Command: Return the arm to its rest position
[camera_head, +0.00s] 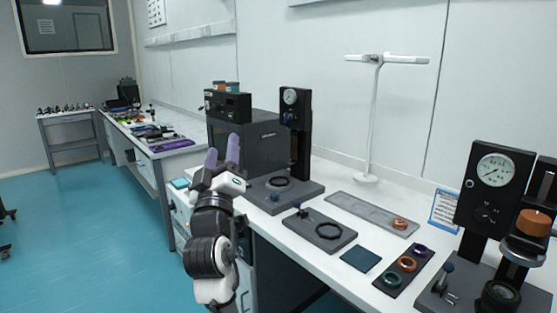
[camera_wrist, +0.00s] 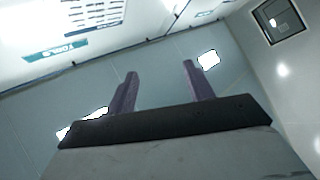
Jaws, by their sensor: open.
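My arm rises at the lower middle of the head view, in front of the near edge of the white bench (camera_head: 310,258). My gripper (camera_head: 222,152) is at its top, with two purple fingers pointing up. The fingers are apart with nothing between them. In the wrist view my gripper (camera_wrist: 162,90) also shows empty, with the fingers spread against a plain wall and ceiling lights. No object touches the fingers in either view.
A black box-shaped instrument (camera_head: 255,145) stands behind my gripper. Gauge stands, a grey tray (camera_head: 370,213), a dark plate with a ring (camera_head: 320,229) and a ring holder (camera_head: 404,266) occupy the bench. Open blue floor (camera_head: 90,240) lies to the left.

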